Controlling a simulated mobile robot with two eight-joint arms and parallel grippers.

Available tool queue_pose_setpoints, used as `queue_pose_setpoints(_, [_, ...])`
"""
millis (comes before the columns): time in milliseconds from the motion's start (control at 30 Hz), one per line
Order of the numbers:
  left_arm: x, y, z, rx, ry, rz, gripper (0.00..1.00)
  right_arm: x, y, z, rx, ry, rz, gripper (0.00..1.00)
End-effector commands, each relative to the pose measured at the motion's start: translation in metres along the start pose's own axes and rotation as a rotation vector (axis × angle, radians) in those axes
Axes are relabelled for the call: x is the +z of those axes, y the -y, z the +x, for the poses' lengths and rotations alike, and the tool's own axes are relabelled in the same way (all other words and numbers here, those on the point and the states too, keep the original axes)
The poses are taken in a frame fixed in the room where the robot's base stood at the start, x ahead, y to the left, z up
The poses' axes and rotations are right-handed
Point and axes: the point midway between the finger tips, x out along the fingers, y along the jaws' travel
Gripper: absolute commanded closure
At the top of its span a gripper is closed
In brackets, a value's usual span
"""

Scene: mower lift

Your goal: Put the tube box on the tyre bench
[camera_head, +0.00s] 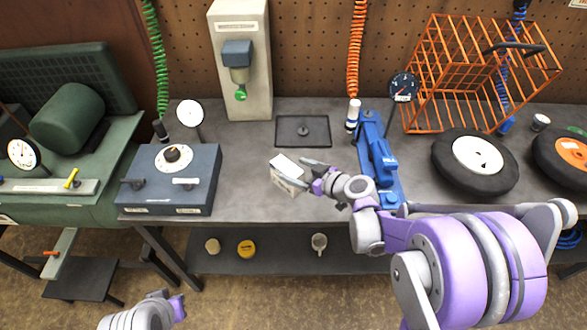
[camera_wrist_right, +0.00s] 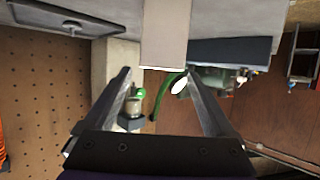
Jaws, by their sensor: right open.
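The tube box (camera_head: 287,168), a small white carton, is at the front of the grey bench (camera_head: 240,165), left of the blue tool. My right gripper (camera_head: 308,171) is open beside it, with its fingertips at the box's right side. In the right wrist view the box (camera_wrist_right: 165,35) shows beyond and between the spread fingertips (camera_wrist_right: 157,75), with gaps on both sides. I cannot tell whether the box rests fully on the bench. Part of my left arm shows at the bottom left of the head view; its gripper (camera_head: 178,307) shows too little to judge.
A blue-grey gauge box (camera_head: 170,180) stands left on the bench. A dispenser (camera_head: 240,60), black tray (camera_head: 303,131), blue tool (camera_head: 377,160), orange cage (camera_head: 470,75) and tyres (camera_head: 474,163) stand behind and right. The lower shelf (camera_head: 285,252) holds a mug and small tins.

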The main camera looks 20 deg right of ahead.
Motion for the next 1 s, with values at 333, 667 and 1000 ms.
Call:
queue_pose_setpoints(333, [-0.003,0.000,-0.003,0.000,-0.002,0.000,1.00,0.000,-0.001,-0.076,0.004,-0.001,0.002,0.11])
queue_pose_setpoints(667, [-0.004,0.000,-0.004,0.000,-0.003,0.000,1.00,0.004,0.014,-0.104,-0.015,0.045,0.027,0.11])
queue_pose_setpoints(1000, [-0.004,0.000,-0.004,0.000,-0.003,0.000,1.00,0.062,0.116,-0.156,0.088,0.549,0.274,0.11])
